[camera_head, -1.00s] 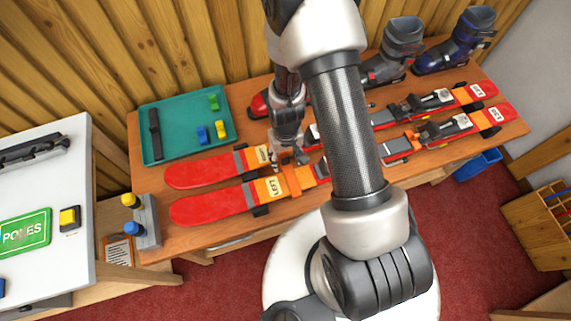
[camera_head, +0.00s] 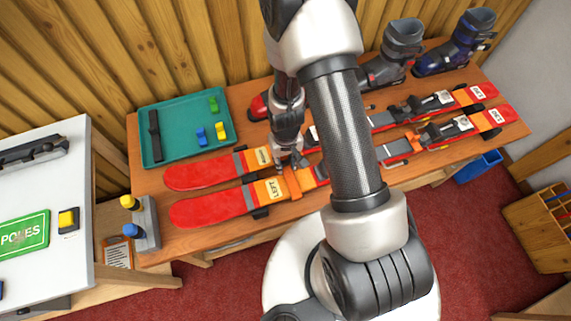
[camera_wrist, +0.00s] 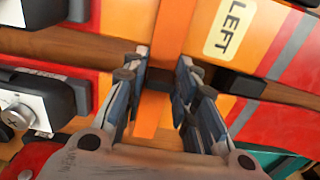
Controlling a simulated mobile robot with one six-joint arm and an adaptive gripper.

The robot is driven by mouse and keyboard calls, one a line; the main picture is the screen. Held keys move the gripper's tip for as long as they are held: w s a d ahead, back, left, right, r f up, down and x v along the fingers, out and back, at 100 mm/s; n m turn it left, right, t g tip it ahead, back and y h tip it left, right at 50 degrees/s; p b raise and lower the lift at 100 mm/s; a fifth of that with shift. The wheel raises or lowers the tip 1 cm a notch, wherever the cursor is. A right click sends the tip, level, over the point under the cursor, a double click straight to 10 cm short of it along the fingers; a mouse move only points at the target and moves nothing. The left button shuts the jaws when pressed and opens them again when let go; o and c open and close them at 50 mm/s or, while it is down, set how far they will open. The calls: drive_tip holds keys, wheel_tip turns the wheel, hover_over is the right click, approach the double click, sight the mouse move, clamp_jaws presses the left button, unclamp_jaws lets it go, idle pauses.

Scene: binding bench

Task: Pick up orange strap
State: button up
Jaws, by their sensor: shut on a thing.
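The orange strap (camera_wrist: 173,42) lies across the front red-and-orange ski, the one labelled LEFT, in the wrist view. In the head view the strap (camera_head: 298,184) shows just below my gripper (camera_head: 291,163). My gripper (camera_wrist: 160,95) has its fingers on either side of the strap's near part and is shut on it. The strap still lies against the ski (camera_head: 212,208). The strap's underside and its grip contact are partly hidden by the fingers.
A second ski (camera_head: 200,172) lies parallel behind. A teal tray (camera_head: 178,152) with clips is at the left. Ski boots (camera_head: 398,55) stand at the back right. A white table (camera_head: 70,175) is at far left. My arm hides part of both skis.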

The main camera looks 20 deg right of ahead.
drive_tip(key=shift+r, duration=0.15)
drive_tip(key=shift+c, duration=0.3)
wheel_tip(320, 180, up, 19)
drive_tip(key=p, duration=0.6)
wheel_tip(320, 180, up, 7)
drive_tip(key=p, duration=0.5)
hover_over(286, 161)
idle(0.3)
